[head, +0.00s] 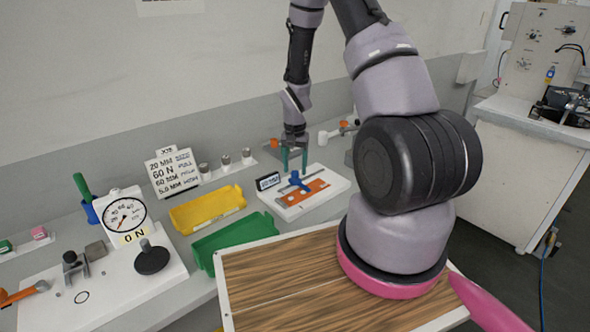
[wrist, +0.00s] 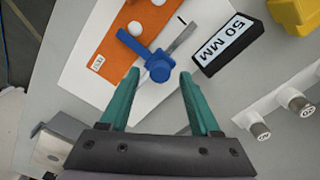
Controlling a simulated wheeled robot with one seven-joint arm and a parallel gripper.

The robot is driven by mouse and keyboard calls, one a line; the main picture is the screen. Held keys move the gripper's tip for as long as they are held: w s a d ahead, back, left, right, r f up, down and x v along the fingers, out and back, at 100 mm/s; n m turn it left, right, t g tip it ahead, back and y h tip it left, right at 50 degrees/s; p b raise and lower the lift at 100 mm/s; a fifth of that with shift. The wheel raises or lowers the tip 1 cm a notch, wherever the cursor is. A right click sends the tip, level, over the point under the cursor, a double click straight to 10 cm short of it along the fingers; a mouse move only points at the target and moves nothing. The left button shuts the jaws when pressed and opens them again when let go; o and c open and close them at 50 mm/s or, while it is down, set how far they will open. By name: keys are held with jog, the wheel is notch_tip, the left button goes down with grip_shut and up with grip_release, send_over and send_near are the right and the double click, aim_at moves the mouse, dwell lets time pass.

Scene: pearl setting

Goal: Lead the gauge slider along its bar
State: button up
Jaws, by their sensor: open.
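The blue gauge slider (head: 299,181) sits on its metal bar over an orange plate (head: 316,186) on a white base (head: 332,180). In the wrist view, the slider (wrist: 158,66) has a round knob, and the grey bar (wrist: 183,38) runs out past it to the upper right. My gripper (head: 293,160) is open, with green fingers. In the wrist view, the knob shows between the two fingertips (wrist: 160,74). The head view shows the fingers above the slider. I cannot tell whether they touch it.
A black display reading 50 MM (wrist: 224,44) stands right beside the bar. Metal pegs (wrist: 275,115) stand on a white strip nearby. Yellow (head: 207,210) and green (head: 236,235) trays lie left of the base. A dial gauge (head: 126,213) and a sign (head: 173,172) stand farther left.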

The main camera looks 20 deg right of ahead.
jog(key=shift+f, duration=0.55)
grip_shut()
dwell(1.1)
